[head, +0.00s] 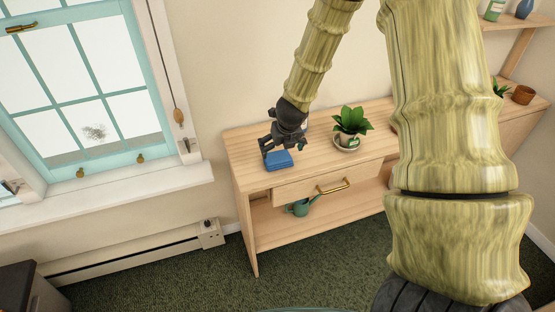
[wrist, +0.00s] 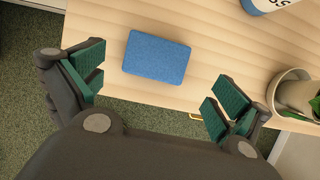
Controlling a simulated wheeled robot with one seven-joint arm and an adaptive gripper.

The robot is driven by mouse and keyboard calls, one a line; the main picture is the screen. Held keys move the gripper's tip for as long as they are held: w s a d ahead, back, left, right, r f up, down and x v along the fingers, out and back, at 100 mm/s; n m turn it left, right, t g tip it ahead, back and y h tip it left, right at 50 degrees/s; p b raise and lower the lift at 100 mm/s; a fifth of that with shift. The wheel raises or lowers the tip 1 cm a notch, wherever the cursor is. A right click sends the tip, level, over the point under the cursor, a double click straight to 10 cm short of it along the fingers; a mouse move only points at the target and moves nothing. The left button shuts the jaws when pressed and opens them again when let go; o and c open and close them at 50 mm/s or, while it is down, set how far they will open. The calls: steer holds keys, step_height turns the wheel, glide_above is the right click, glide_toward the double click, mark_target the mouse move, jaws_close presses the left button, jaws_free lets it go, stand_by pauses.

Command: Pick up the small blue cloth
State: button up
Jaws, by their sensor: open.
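The small blue cloth (head: 278,160) lies as a flat folded rectangle on the light wooden console table (head: 237,150), near its left end. In the wrist view the cloth (wrist: 157,58) lies ahead of my gripper and between the lines of its two fingers. My gripper (head: 284,150) is open and empty, with its fingers above and beside the cloth in the head view. The green finger pads (wrist: 156,90) stand wide apart on either side in the wrist view. I cannot tell the exact height of the fingers over the table.
A potted plant (head: 351,125) stands on the table to the right of the cloth. A white bottle with a blue part (wrist: 264,5) is at the top of the wrist view. A drawer (head: 310,187) and a teal watering can (head: 300,207) are below. A window sill (head: 120,195) is at left.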

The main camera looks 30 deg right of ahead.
mark_target(279, 156)
steer(key=shift+p+x, duration=0.85)
steer(key=shift+x, duration=2.8)
steer(key=c, duration=0.8)
